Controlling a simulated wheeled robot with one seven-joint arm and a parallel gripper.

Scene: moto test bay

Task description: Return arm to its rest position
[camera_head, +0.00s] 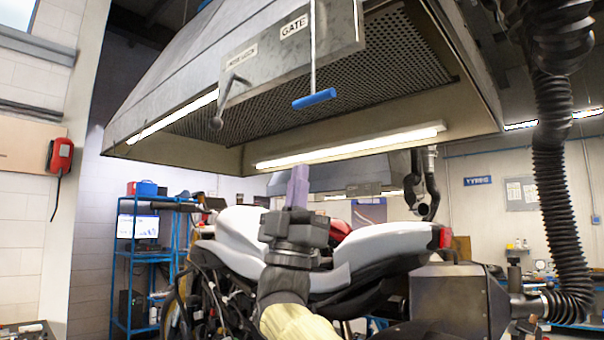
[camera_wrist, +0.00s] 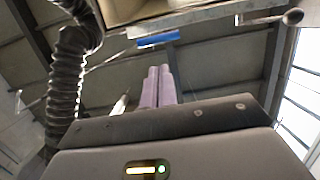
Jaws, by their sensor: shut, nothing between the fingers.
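My gripper (camera_head: 298,187) points upward in the middle of the head view, in front of the motorcycle. Its purple fingers are together with nothing between them. In the wrist view the two purple fingers (camera_wrist: 157,87) stand side by side and touching. My arm rises from the bottom of the head view to the gripper. The fingertips are below the extraction hood and apart from its blue handle in the picture.
A large grey hood (camera_head: 215,60) hangs overhead, with a blue pull handle (camera_head: 314,98) and a lever (camera_head: 217,122). A white motorcycle (camera_head: 385,247) stands behind my arm. A black hose (camera_head: 556,190) hangs at right. A blue shelf (camera_head: 124,262) stands at left.

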